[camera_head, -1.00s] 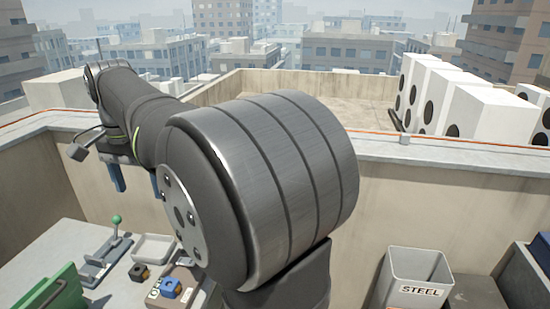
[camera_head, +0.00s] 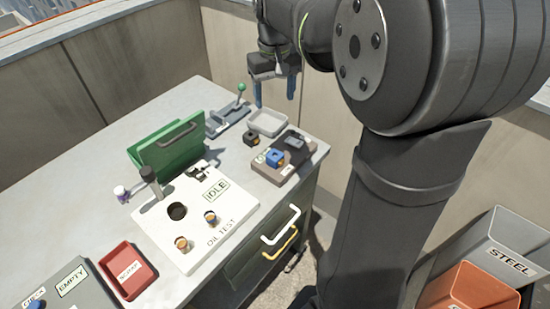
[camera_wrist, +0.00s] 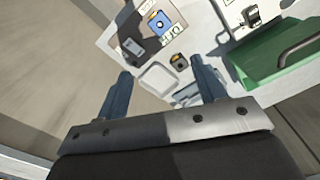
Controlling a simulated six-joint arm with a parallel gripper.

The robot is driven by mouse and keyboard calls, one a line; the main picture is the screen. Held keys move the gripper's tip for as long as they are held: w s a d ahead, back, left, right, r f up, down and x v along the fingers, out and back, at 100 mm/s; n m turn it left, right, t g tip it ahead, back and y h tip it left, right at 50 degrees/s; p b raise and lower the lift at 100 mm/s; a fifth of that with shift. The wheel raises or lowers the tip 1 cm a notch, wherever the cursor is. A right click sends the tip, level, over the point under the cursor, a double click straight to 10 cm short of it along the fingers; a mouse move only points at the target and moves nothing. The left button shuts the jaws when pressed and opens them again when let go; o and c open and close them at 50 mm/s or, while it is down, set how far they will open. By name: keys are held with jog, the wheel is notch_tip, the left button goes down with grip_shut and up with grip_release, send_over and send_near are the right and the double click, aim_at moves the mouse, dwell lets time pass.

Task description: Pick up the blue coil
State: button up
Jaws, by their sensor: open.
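The blue coil (camera_head: 274,157) sits on a dark-topped stand (camera_head: 284,172) at the right end of the bench.
A small black coil (camera_head: 251,138) lies left of the blue one. A white tray (camera_head: 267,123) and a green-knobbed lever (camera_head: 240,90) are behind. A green panel (camera_head: 170,147) stands upright left. The IDLE test box (camera_head: 187,240) and a red tray (camera_head: 122,272) lie nearer.

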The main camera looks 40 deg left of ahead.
notch_tip(320, 180, down, 5)
jog(key=n, duration=0.5)
send_over(275, 156)
jog(key=f, duration=1)
jog(key=shift+s+d+f, duration=0.15)
jog(key=shift+s+f, duration=0.05)
jog(key=shift+f, duration=0.05)
jog(key=shift+w+f, duration=0.15)
jog(key=shift+f, duration=3)
jog(key=c, duration=1.2)
jog(key=shift+r, duration=0.15)
